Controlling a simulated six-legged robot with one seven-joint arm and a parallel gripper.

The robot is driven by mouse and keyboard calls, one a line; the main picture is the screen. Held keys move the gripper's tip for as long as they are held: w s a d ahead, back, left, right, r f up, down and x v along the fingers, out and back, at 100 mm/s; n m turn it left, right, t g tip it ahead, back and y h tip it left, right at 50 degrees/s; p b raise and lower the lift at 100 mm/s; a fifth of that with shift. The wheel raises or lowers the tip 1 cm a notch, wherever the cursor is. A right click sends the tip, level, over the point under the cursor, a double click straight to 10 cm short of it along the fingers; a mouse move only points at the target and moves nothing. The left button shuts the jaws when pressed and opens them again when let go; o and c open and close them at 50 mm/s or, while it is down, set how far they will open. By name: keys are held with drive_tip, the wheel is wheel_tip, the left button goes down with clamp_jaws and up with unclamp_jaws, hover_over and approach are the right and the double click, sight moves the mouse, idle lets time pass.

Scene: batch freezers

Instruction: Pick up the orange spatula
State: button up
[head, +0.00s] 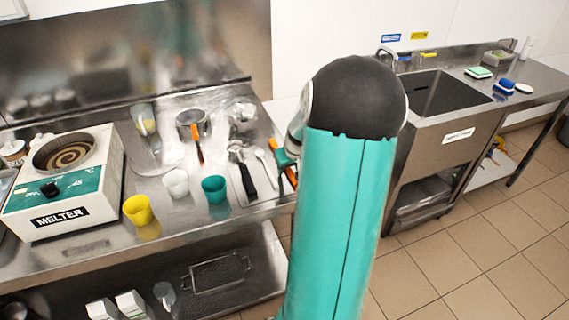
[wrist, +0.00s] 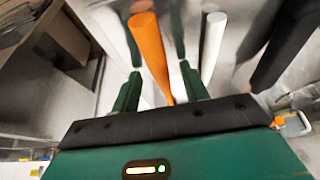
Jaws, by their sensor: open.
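An orange spatula (head: 290,177) lies at the right end of the steel counter, and my arm partly hides it. In the wrist view, its orange handle (wrist: 150,48) runs lengthwise between my fingers. My gripper (wrist: 156,55) is open, with one finger on each side of the handle and gaps visible. In the head view, my gripper (head: 284,158) is a small green shape just above the spatula, mostly hidden by my arm. The spatula's far part cannot be made out.
A white utensil (wrist: 213,45) and a black-handled tool (wrist: 285,50) lie close beside the spatula. Another orange-handled tool (head: 197,145) leans at a metal pot (head: 190,120). Green (head: 215,190), white (head: 176,183) and yellow (head: 138,210) cups stand left, near the melter (head: 65,180).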

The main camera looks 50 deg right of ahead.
drive_tip(key=shift+f, duration=0.15)
clamp_jaws()
